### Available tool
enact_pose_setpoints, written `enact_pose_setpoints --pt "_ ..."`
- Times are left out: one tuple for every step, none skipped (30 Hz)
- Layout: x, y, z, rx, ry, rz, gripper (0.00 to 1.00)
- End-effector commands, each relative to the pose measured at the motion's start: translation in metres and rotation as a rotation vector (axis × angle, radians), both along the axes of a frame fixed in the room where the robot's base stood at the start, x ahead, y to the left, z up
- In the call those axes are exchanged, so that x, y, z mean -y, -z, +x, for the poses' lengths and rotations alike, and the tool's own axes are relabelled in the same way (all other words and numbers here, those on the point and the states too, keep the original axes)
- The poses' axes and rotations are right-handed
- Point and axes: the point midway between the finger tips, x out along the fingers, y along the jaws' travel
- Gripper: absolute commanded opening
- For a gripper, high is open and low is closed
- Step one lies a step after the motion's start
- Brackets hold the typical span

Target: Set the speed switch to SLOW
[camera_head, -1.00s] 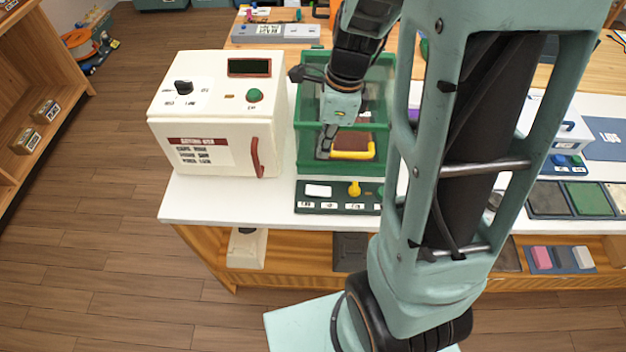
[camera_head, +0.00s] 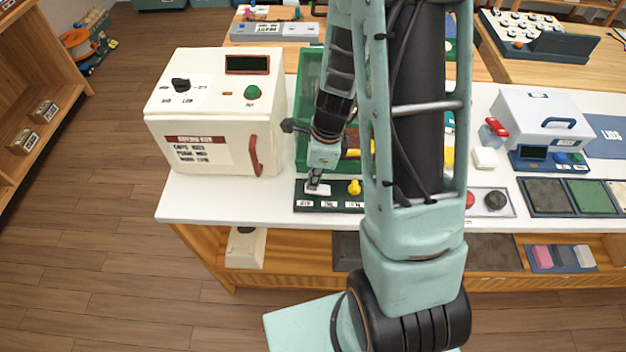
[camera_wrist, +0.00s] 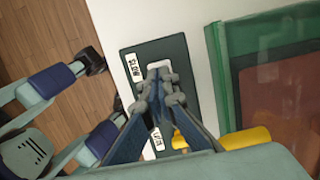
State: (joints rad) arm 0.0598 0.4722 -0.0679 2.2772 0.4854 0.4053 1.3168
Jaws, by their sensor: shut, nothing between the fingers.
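The dark green control panel (camera_head: 338,209) sits at the front of the white counter, before the green box. Its white switch (camera_head: 321,191) is at the left, under my gripper (camera_head: 313,186). A yellow knob (camera_head: 354,187) stands to its right. In the wrist view the panel (camera_wrist: 150,52) bears a SLOW label (camera_wrist: 134,67) beside the fingertips and another label (camera_wrist: 157,139) farther down. My gripper (camera_wrist: 161,80) is shut and empty, its tips over or touching the switch; contact is unclear. The fingers hide most of the switch, so its setting cannot be told.
The green box (camera_head: 303,125) with clear walls stands just behind the panel. A cream machine (camera_head: 215,110) with a red handle is to the left. My arm covers the counter to the right. The counter's front edge (camera_head: 260,216) is bare.

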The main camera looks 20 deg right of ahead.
Motion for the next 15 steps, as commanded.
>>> enact_pose_setpoints --pt "0.000 0.001 0.000 0.000 0.000 0.000 0.00" --pt "0.000 0.001 0.000 0.001 0.000 0.000 0.00" --pt "0.000 0.001 0.000 0.001 0.000 0.000 0.00" --pt "0.000 0.001 0.000 0.001 0.000 0.000 0.00" --pt "0.000 0.001 0.000 0.001 0.000 0.000 0.00" --pt "0.000 0.001 0.000 0.001 0.000 0.000 0.00" --pt "0.000 0.001 0.000 0.001 0.000 0.000 0.00" --pt "0.000 0.001 0.000 0.001 0.000 0.000 0.00" --pt "0.000 0.001 0.000 0.001 0.000 0.000 0.00" --pt "0.000 0.001 0.000 0.001 0.000 0.000 0.00" --pt "0.000 0.002 0.000 0.000 0.000 0.000 0.00" --pt "-0.001 0.004 0.001 0.000 -0.001 0.000 0.00" --pt "-0.002 0.006 0.001 0.000 -0.002 0.000 0.00" --pt "-0.004 0.009 0.001 0.000 -0.003 0.000 0.00" --pt "-0.006 0.013 0.002 -0.001 -0.003 -0.001 0.00"
